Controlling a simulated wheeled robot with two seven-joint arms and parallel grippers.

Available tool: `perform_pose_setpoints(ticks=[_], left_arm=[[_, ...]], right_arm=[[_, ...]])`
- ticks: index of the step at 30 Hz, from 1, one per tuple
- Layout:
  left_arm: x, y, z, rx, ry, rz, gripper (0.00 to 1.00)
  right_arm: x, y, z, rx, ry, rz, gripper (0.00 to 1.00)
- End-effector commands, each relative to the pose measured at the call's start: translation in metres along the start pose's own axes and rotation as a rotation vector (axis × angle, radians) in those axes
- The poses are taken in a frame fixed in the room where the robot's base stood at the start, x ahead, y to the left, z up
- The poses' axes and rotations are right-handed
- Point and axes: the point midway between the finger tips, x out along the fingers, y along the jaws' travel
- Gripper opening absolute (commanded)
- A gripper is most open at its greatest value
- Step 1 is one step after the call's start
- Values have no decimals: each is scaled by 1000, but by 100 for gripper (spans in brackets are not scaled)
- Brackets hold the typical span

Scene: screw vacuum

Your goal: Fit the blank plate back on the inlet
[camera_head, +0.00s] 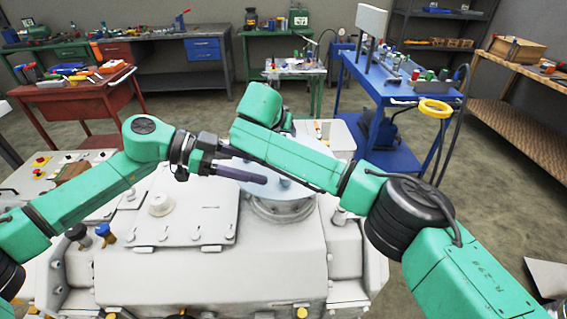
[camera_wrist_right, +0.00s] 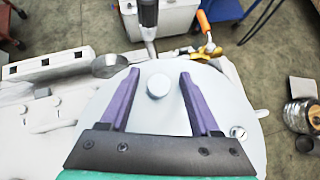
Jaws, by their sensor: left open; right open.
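The blank plate, a pale round disc with a small round knob, lies on or just over the inlet flange (camera_head: 283,211). Its disc (camera_head: 298,190) is partly behind my arms in the head view, so I cannot tell whether it is seated. In the right wrist view the plate (camera_wrist_right: 157,117) fills the middle, its knob (camera_wrist_right: 157,85) between the open fingers of my right gripper (camera_wrist_right: 158,77), apart from both. My right arm hides this gripper in the head view. My left gripper (camera_head: 262,168) is open, its dark fingers beside and partly over the plate.
The white pump body (camera_head: 200,268) fills the foreground, with a flat bolted cover (camera_head: 185,212) left of the inlet. A pale box (camera_head: 338,138) stands behind it. A blue cart (camera_head: 400,88) and a red bench (camera_head: 75,95) stand farther back.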

Motion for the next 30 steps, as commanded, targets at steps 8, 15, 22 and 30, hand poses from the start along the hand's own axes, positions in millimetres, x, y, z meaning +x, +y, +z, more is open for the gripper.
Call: perform_pose_setpoints(ticks=[8, 15, 22, 30], left_arm=[[-46, 1, 0, 0, 0, 1, 63], [-47, 1, 0, 0, 0, 1, 63], [-47, 1, 0, 0, 0, 1, 63], [-47, 1, 0, 0, 0, 1, 63]], right_arm=[[-1, 0, 0, 0, 0, 0, 63], [-41, 2, 0, -1, -1, 5, 63], [-102, 1, 0, -1, -3, 2, 63], [-122, 1, 0, -1, -2, -1, 63]])
